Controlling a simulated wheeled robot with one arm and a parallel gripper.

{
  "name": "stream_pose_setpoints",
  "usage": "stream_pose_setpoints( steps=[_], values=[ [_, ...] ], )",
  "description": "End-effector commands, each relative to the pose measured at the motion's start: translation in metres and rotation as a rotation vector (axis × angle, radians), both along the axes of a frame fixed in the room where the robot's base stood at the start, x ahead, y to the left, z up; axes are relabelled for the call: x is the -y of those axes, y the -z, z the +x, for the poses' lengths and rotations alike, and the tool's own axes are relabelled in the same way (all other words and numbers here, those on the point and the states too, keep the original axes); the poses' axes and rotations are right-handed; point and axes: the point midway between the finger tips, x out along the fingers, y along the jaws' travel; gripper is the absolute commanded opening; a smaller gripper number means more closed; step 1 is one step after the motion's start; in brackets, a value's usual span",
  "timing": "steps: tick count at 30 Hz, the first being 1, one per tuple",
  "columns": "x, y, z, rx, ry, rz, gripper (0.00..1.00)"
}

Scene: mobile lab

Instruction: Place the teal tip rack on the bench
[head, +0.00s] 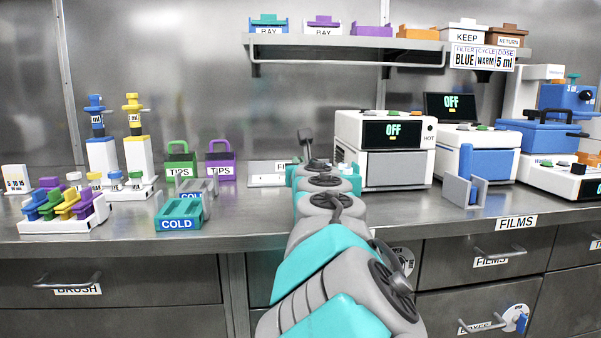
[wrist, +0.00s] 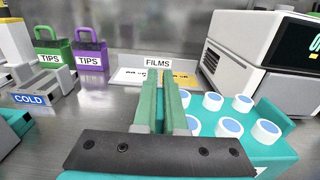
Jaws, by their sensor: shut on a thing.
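The teal tip rack (wrist: 275,125) shows at the lower right of the wrist view, with several round white caps with blue tops in it. My gripper (wrist: 165,95) is shut on it, its two fingers close together. The gripper's lower bar hides the front of the rack. In the head view my arm hides much of the rack (head: 354,180), low over the bench (head: 265,210) just left of the white instrument. I cannot tell whether its underside touches the bench.
Green (head: 180,162) and purple (head: 220,162) TIPS racks stand behind left. A teal COLD tray (head: 180,214) and a grey one (head: 197,189) lie left. A FILMS plate (wrist: 150,76) lies ahead. The white OFF instrument (head: 385,150) stands close right. Bare bench shows between COLD tray and arm.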

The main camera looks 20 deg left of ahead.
Motion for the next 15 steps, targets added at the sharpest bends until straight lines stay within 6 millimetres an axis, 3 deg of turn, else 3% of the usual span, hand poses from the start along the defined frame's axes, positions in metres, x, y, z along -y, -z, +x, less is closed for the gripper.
stream_pose_setpoints(
  steps=[1, 6, 13, 15],
  values=[
    [-0.002, -0.027, -0.001, -0.003, -0.005, 0.005, 0.00],
    [-0.003, -0.080, -0.002, 0.000, -0.006, 0.004, 0.00],
    [-0.002, -0.129, -0.002, 0.001, -0.006, 0.004, 0.00],
    [-0.004, -0.127, -0.004, 0.004, -0.009, 0.006, 0.00]
  ],
)
